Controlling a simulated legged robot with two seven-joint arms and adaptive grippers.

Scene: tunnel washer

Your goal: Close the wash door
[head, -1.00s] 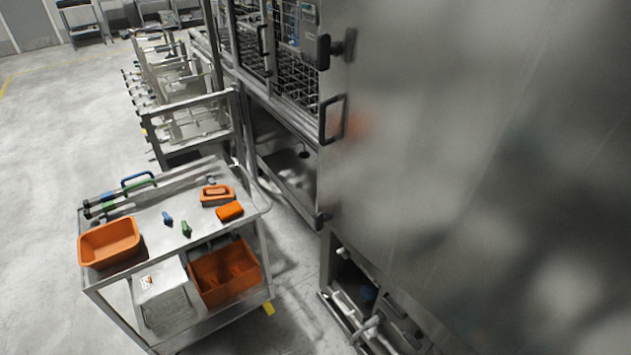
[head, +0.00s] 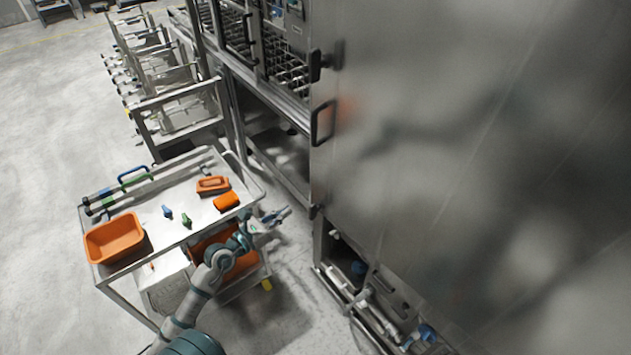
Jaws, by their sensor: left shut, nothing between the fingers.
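A large brushed-steel panel (head: 470,140) fills the right side of the head view. It looks like the wash door, but I cannot tell for sure whether it is open or closed. A black bar handle (head: 322,123) sits at its left edge, with a black latch (head: 325,63) above. My left gripper (head: 279,215) is shut and empty, in the air by the cart's right side, left of the panel's lower left corner and apart from the handle. My right gripper is not in view.
A steel cart (head: 147,206) stands on the left with an orange tub (head: 114,238), an orange block (head: 227,201) and small tools on top. Wire racks (head: 285,70) show left of the panel. Pipes (head: 372,312) run below it.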

